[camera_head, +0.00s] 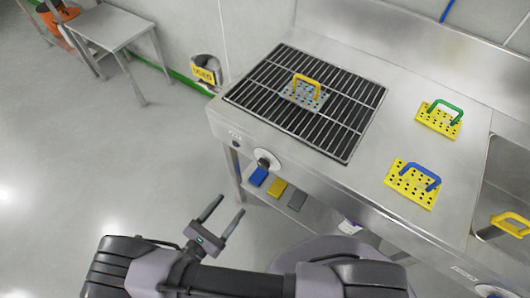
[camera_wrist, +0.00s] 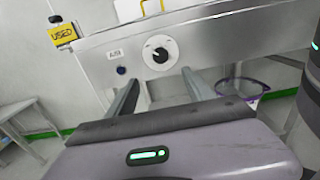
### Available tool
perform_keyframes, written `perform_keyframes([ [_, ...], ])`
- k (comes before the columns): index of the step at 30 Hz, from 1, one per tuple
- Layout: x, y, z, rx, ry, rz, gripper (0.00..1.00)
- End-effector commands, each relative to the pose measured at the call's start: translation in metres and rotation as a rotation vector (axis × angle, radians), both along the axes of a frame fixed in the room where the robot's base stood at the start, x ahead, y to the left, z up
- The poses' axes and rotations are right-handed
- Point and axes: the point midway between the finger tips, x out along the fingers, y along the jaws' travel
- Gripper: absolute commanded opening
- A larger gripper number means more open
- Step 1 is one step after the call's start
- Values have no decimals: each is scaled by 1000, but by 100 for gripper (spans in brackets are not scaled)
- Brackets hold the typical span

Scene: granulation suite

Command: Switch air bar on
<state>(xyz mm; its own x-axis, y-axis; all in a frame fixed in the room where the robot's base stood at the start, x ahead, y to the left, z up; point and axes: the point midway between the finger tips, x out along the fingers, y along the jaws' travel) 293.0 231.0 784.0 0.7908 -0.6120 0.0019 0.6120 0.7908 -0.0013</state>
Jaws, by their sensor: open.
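A round white dial with a dark knob (camera_head: 266,160) is on the front panel of the steel bench, below the dark grille. In the wrist view the dial (camera_wrist: 160,52) is ahead of my gripper, just beyond the fingertips and roughly centred between them. A small label (camera_wrist: 115,51) and a dark blue button (camera_wrist: 121,70) are to its left on the panel. My gripper (camera_head: 231,204) is open and empty, in front of the bench and apart from the knob. It also shows in the wrist view (camera_wrist: 160,77). I cannot clearly read the knob's setting.
The slatted grille (camera_head: 345,95) bears a perforated plate with a yellow handle (camera_head: 307,84). Two yellow perforated plates (camera_head: 438,120) (camera_head: 412,186) lie on the bench top to its right. A bin marked USED (camera_head: 205,73) hangs at the bench's left.

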Motion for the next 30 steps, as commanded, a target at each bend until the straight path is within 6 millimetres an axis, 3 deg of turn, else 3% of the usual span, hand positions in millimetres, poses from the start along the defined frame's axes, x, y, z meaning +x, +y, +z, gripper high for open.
perform_keyframes([
  [5,30,-25,-1,-1,1,-7,61],
  [12,88,-71,-2,0,2,-9,61],
  [18,122,-96,-2,3,0,-6,61],
  [30,135,-106,0,3,2,-3,61],
])
